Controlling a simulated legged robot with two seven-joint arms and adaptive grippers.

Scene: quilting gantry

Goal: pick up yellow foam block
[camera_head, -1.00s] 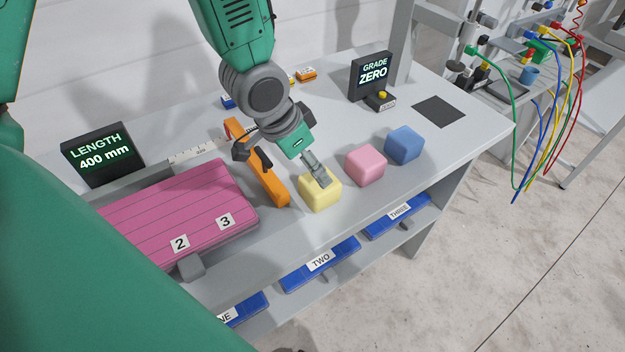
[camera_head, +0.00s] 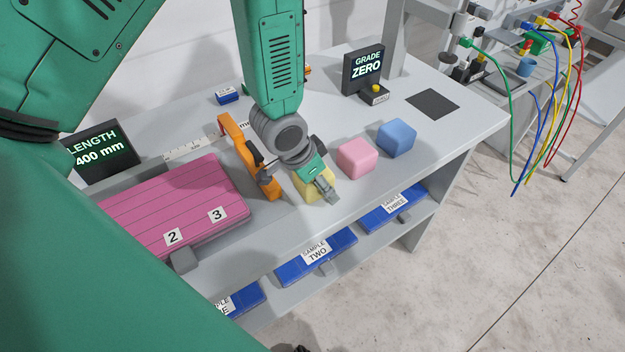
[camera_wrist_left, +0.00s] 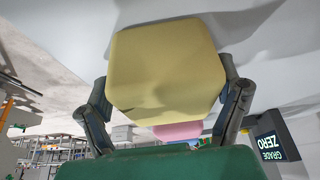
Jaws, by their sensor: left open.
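The yellow foam block (camera_head: 304,187) sits on the grey table, left of the pink block, partly hidden under my left gripper (camera_head: 299,189). In the left wrist view the yellow block (camera_wrist_left: 165,65) fills the space between the two open fingers of my left gripper (camera_wrist_left: 165,80). One finger is on each side of it. I cannot tell whether either finger touches it. My right gripper is not in view.
A pink block (camera_head: 356,157) and a blue block (camera_head: 397,138) stand to the right. An orange bar-like tool (camera_head: 237,148) lies close on the left, beside a pink ruled pad (camera_head: 165,205). The "GRADE ZERO" display (camera_head: 364,70) stands behind. Sample trays (camera_head: 316,258) sit on the lower shelf.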

